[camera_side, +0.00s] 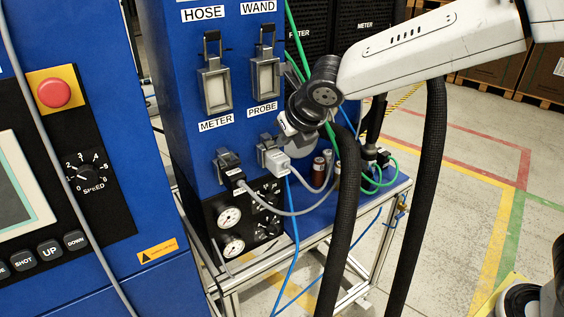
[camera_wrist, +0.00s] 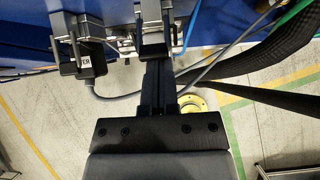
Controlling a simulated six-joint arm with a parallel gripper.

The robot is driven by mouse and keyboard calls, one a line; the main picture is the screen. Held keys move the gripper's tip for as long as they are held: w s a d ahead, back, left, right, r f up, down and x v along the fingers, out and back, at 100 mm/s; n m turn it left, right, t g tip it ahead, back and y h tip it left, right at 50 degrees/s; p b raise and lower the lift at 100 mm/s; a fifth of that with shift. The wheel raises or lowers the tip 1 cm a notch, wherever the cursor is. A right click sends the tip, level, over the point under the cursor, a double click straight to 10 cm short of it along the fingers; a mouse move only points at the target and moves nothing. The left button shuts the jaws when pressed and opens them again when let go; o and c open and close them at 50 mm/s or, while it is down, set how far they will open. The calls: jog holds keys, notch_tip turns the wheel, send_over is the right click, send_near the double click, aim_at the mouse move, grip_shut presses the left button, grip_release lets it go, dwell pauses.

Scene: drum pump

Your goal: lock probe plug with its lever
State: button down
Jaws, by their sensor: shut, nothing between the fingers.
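The probe plug (camera_side: 280,160) is light grey and sits at the socket under the PROBE label in the side view, a grey cable hanging from it. The lever there is too small to tell its position. My gripper (camera_wrist: 160,84) is shut and empty, its fingers pointing at the probe socket area in the wrist view. In the side view my wrist hangs just right of and above the probe plug; the fingertips are hard to make out. In the wrist view a dark block (camera_wrist: 153,42) at the fingertips hides much of the plug. Whether they touch is unclear.
The dark meter plug (camera_side: 230,170) with its cable sits close left of the probe plug; it also shows in the wrist view (camera_wrist: 92,63). Gauges (camera_side: 229,217) lie below. Thick black hoses (camera_side: 345,210) hang at the right. Bottles (camera_side: 319,170) stand on the blue shelf.

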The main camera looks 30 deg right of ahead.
jog(key=shift+r, duration=0.75)
jog(key=v, duration=0.7)
jog(key=shift+s+r, duration=0.25)
jog(key=shift+r, duration=0.05)
dwell(0.5)
